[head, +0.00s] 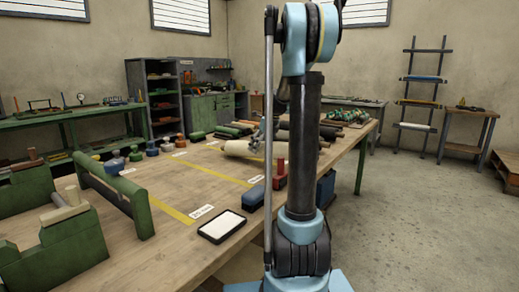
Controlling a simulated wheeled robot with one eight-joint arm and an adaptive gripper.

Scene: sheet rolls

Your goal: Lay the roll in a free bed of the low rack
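A cream roll (240,149) lies roughly level at the far middle of the workbench, its right part hidden behind my arm. A small grey part that looks like my gripper (262,134) shows at the roll, left of my arm column. It is too small and too covered to tell whether its fingers are open or shut, or whether they touch the roll. Dark rolls (328,133) and green rolls (222,131) lie side by side behind the cream roll, perhaps in the low rack. The rack's beds cannot be made out, partly hidden by my arm.
Several small weights line the left edge. Yellow tape (166,207) marks bare bench.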

